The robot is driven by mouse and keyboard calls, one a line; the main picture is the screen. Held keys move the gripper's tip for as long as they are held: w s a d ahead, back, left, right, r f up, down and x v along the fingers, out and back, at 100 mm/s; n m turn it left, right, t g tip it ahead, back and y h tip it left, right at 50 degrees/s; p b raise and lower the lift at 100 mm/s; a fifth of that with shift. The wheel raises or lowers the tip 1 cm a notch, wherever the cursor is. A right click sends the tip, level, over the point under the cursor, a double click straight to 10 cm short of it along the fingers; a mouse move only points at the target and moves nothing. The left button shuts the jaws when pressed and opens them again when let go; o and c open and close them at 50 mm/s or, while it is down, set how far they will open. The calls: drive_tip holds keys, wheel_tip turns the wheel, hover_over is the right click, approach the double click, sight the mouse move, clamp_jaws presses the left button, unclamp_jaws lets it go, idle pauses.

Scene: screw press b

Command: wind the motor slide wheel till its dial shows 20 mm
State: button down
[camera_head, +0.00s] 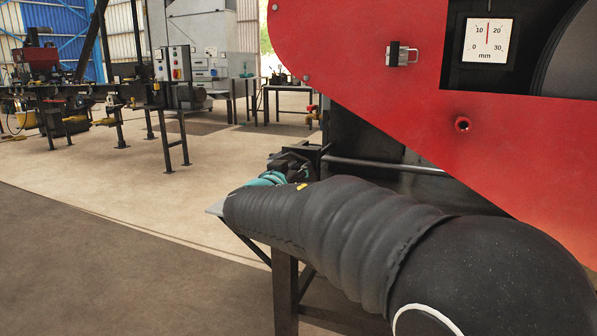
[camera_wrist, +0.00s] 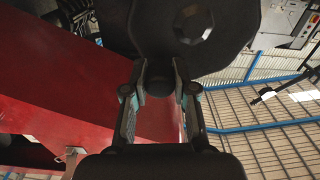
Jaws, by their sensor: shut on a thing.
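The dial (camera_head: 487,40) is a white face marked 0, 10, 20, 30 and mm in the red guard. Its red needle stands nearly upright between 10 and 20, at about 15 mm. In the wrist view the slide wheel (camera_wrist: 197,28) appears as a dark rounded body with a round grey spot. My gripper (camera_wrist: 160,84) is shut on a dark part at its lower edge; whether this is rim or handle I cannot tell. In the head view my gripper (camera_head: 268,179) shows teal beyond my black-sleeved arm, which hides part of the wheel area.
The red guard (camera_head: 380,75) fills the upper right, close above my arm, with a latch (camera_head: 401,54) on it. A dark rod (camera_head: 385,165) runs below it. Benches and a control box (camera_head: 174,64) stand at the back left. The floor between is clear.

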drive_tip(key=n+b, duration=0.1)
drive_tip(key=a+n+b, duration=0.1)
drive_tip(key=n+b, duration=0.1)
drive_tip(key=shift+w+a+r, duration=0.1)
drive_tip(key=shift+w+r, duration=0.05)
drive_tip(key=shift+w, duration=0.1)
drive_tip(key=w+a+f+n, duration=0.1)
drive_tip(key=a+f+n, duration=0.1)
drive_tip(key=n, duration=1)
drive_tip(key=w+a+f+n, duration=0.1)
drive_tip(key=a+f+n, duration=0.2)
drive_tip(key=n, duration=0.9)
drive_tip(key=shift+w+a+p, duration=0.2)
drive_tip(key=shift+a+p, duration=0.25)
drive_tip(key=shift+a, duration=0.35)
drive_tip(key=c, duration=0.9)
unclamp_jaws()
